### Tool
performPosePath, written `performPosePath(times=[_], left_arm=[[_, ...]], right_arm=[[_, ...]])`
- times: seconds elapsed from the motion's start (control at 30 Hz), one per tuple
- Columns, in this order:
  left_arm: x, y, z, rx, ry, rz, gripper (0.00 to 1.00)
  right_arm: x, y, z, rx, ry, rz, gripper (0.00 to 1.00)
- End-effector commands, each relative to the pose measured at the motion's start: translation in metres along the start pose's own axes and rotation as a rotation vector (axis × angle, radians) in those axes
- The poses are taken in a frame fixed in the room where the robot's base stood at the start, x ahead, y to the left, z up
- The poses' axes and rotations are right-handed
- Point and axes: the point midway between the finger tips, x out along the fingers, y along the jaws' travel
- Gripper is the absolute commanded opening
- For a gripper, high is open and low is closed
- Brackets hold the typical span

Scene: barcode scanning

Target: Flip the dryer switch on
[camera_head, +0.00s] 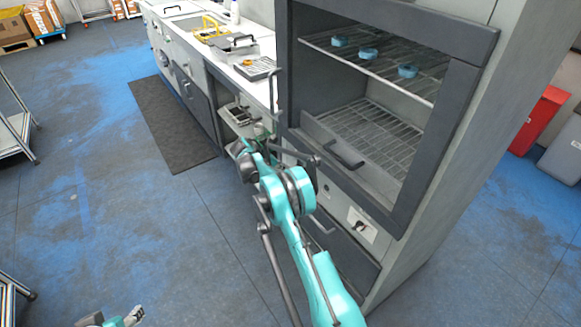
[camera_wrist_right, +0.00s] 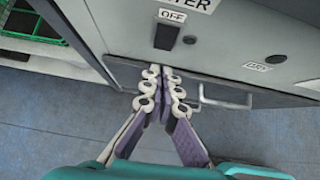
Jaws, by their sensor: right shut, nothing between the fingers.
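In the right wrist view a black switch (camera_wrist_right: 168,37) is set in a grey panel, under a white label reading OFF (camera_wrist_right: 172,15). A larger label above is cut off and ends in "TER". My right gripper (camera_wrist_right: 163,75) is shut and empty, its fingertips just below the switch and apparently apart from it. In the head view my teal right arm reaches up along the left front of the grey cabinet with the open rack chamber (camera_head: 400,120); its fingertips are hard to make out. A small part of my left arm (camera_head: 112,318) shows at the bottom left; its finger state is unclear.
A white plate with a dark switch (camera_head: 362,225) is on the cabinet's lower front. Blue round pieces (camera_head: 368,53) lie on the upper rack. A counter (camera_head: 262,88) adjoins the cabinet at left. A dark mat (camera_head: 172,125) lies on open blue-grey floor.

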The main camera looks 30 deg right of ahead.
Motion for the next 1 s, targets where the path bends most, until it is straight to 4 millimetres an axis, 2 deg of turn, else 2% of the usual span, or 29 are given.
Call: performPosePath(times=[0.03,0.2,0.4,0.6,1.0], left_arm=[[-0.007,0.0,-0.005,0.0,0.0,0.0,0.52],[-0.021,0.0,-0.015,0.0,0.0,0.0,0.52],[-0.03,0.0,-0.021,0.0,0.0,0.0,0.52],[-0.032,0.0,-0.023,0.0,0.0,0.0,0.52],[-0.036,0.0,-0.025,0.0,0.0,0.0,0.52]], right_arm=[[-0.017,0.001,0.003,-0.003,0.0,0.002,0.0],[-0.057,0.001,0.004,-0.002,0.0,0.002,0.0],[-0.088,0.0,0.002,-0.001,0.0,0.001,0.0],[-0.099,0.0,0.001,-0.001,0.0,0.001,0.0],[-0.1,0.001,0.0,-0.001,0.001,0.001,0.0]])
